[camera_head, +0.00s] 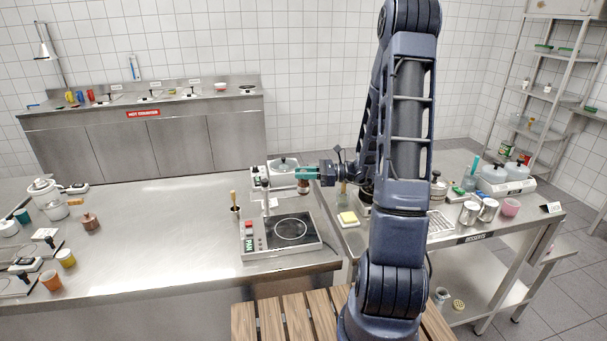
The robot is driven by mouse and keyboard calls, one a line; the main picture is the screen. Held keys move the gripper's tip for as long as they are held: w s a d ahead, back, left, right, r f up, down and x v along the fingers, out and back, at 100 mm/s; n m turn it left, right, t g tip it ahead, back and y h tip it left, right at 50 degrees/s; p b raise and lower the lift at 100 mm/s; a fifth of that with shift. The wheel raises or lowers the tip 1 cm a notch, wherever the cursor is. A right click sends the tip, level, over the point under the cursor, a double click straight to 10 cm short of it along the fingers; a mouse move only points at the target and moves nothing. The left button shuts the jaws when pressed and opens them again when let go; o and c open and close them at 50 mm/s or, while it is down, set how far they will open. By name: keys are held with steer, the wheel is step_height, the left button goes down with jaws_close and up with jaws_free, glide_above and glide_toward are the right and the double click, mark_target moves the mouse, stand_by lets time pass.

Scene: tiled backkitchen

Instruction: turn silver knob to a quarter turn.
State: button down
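A hotplate (283,235) with a black top and a white ring sits near the right end of the steel counter. Its left panel (253,238) carries a red switch and small controls; I cannot make out which is the silver knob. A second appliance (258,173) with a lidded pot stands behind it, its front partly hidden by a silver post (267,195). My teal gripper (301,173) points left, above and behind the hotplate, close to the pot's right side. A small reddish-brown jar (304,187) shows just under it. I cannot tell whether the fingers are open or touching anything.
The steel counter (150,240) is clear in its middle. A pestle in a dark cup (235,207) stands left of the hotplate. Cups and small devices crowd the left end. A cart (470,236) with cans and pots stands to the right. A slatted wooden surface (285,320) is in front.

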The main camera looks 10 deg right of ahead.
mark_target(303, 171)
steer(key=shift+m+t, duration=0.3)
steer(key=shift+t, duration=0.2)
steer(key=shift+m+t+h, duration=0.7)
steer(key=shift+m+t, duration=0.5)
steer(key=shift+t, duration=0.5)
steer(key=c, duration=1.3)
jaws_free()
steer(key=shift+o, duration=0.2)
step_height(303, 171, up, 20)
